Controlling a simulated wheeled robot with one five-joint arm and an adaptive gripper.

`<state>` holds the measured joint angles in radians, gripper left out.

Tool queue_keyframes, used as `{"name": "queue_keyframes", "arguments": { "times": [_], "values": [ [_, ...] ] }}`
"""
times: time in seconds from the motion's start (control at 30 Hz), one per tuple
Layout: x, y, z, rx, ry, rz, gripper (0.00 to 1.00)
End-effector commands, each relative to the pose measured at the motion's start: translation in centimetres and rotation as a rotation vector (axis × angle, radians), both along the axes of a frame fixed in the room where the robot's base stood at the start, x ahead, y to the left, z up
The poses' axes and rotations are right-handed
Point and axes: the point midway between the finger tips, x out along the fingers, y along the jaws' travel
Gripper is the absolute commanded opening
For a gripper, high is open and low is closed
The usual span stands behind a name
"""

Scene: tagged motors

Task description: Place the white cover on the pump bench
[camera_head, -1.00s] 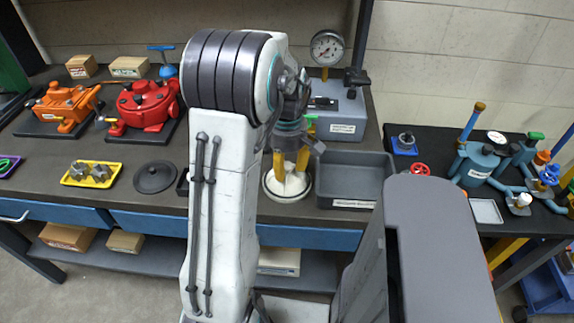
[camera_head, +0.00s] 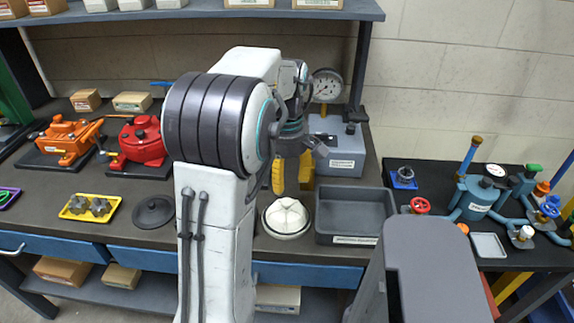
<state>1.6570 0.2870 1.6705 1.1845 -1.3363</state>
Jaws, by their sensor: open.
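The white cover (camera_head: 287,217), a ribbed dome with a flat rim, sits on the dark workbench (camera_head: 215,258) just left of a grey tray. My gripper (camera_head: 292,174) is open, with two yellow fingers apart and nothing visible between them. It is above and slightly behind the cover in the picture, clear of it. My arm hides the bench to the left of the cover. Two pumps, one orange (camera_head: 65,140) and one red (camera_head: 142,142), stand on dark plates at the left of this bench. A separate dark bench at right carries a blue pump (camera_head: 478,196) with pipes.
The empty grey tray (camera_head: 352,239) is close beside the cover. A grey box with a gauge (camera_head: 338,148) stands behind. A black lid (camera_head: 154,211) and a yellow tray (camera_head: 71,214) lie left. A shelf (camera_head: 215,14) hangs above.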

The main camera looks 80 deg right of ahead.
Motion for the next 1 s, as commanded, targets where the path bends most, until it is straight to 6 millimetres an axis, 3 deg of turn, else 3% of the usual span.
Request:
{"name": "queue_keyframes", "arguments": {
  "times": [0.3,0.57,0.67,0.77,0.87,1.0],
  "values": [
    [0.0,0.0,3.1,-0.002,0.001,0.0,0.47],
    [0.1,0.1,3.8,-0.001,0.0,0.001,0.47],
    [1.1,0.3,3.9,-0.005,0.001,0.009,0.47],
    [3.7,1.1,4.2,-0.018,0.001,0.027,0.47],
    [7.7,2.7,4.5,-0.038,-0.004,0.054,0.47],
    [14.0,6.8,4.9,-0.075,-0.022,0.096,0.47]
  ]
}}
